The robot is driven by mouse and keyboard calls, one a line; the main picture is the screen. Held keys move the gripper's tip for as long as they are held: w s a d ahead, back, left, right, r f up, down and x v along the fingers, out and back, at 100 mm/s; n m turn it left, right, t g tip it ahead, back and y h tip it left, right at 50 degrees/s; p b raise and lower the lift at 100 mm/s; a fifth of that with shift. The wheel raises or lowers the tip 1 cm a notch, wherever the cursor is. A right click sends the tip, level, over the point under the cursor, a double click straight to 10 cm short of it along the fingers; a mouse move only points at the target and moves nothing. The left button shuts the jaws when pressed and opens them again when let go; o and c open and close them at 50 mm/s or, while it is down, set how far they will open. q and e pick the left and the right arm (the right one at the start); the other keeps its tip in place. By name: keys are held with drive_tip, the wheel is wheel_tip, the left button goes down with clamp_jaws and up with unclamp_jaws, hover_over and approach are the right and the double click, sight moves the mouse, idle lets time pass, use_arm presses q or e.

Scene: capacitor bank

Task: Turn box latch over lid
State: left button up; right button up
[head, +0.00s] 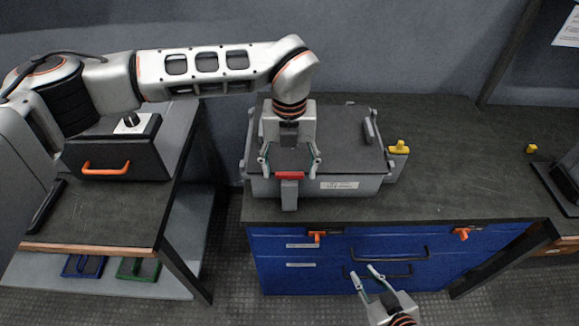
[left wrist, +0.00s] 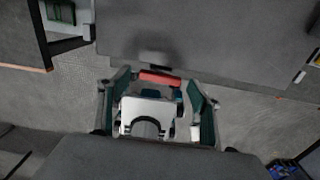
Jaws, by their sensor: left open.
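A grey box (head: 315,187) with a dark grey lid (head: 335,130) stands on the dark bench. A latch with a red bar (head: 289,176) sits at the middle of its front edge, and its grey body hangs down the front wall. My left gripper (head: 290,165) is open over the front of the lid, one finger on each side of the latch. In the left wrist view the red bar (left wrist: 160,78) shows between the spread fingers. Contact cannot be told. My right gripper (head: 361,270) is open and empty in front of the blue drawers, away from the box.
A yellow-topped part (head: 398,149) stands at the box's right side. Blue drawers (head: 350,260) with orange latches are below the bench top (head: 450,170). A side table (head: 95,215) with a dark orange-handled case (head: 110,160) stands at the left. The bench right of the box is mostly clear.

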use_arm(q)
drive_tip(key=shift+f, duration=0.2)
drive_tip(key=shift+c, duration=0.4)
drive_tip(key=c, duration=1)
drive_tip(key=shift+c, duration=0.2)
